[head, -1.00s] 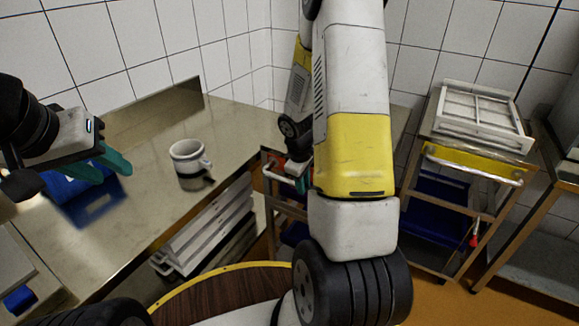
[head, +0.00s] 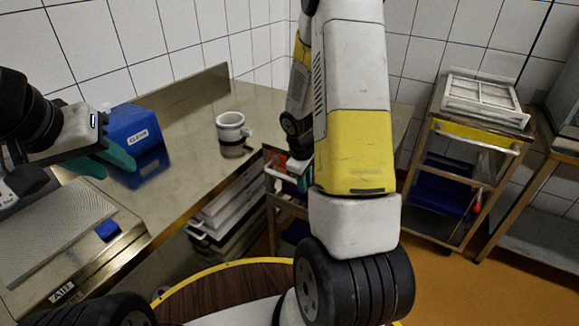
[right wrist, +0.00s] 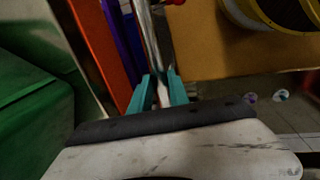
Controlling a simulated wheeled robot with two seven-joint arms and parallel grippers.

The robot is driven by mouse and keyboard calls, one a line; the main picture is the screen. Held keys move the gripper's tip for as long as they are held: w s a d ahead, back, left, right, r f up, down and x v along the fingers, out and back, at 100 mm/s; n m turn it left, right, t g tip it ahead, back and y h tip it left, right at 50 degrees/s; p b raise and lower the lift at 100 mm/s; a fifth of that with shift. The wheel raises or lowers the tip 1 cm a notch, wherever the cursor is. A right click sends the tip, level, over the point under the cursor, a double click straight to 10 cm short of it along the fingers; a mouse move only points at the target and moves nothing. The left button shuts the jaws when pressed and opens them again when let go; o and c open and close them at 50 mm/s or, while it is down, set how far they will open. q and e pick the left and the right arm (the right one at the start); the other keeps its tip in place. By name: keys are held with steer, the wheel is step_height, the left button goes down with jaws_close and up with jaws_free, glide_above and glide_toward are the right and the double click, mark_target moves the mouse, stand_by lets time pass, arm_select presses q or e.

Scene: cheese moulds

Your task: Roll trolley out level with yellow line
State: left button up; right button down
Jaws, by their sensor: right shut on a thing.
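My right gripper (right wrist: 160,90) is shut on the shiny metal handle bar (right wrist: 148,40) of a trolley in the right wrist view. In the head view this trolley (head: 272,200) stands beside the counter's right end, partly hidden behind my right arm. An orange panel and a purple-blue panel lie left of the bar in the wrist view. My left gripper (head: 103,163) is open and empty above the counter at the left. I cannot make out a yellow line on the floor.
A second trolley (head: 433,185) with white moulds (head: 485,100) stands at the right wall. A mug (head: 232,128) and a blue box (head: 133,125) are on the steel counter (head: 190,90). White moulds (head: 225,210) are stacked below it. Orange floor (head: 440,290) lies open at lower right.

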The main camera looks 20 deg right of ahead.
steer(key=shift+s+a, duration=0.15)
steer(key=c, duration=1.3)
jaws_free()
steer(key=shift+o, duration=0.2)
step_height(320, 180, up, 8)
steer(key=a, duration=0.1)
steer(key=shift+s+f, duration=0.15)
steer(key=shift+s, duration=0.3)
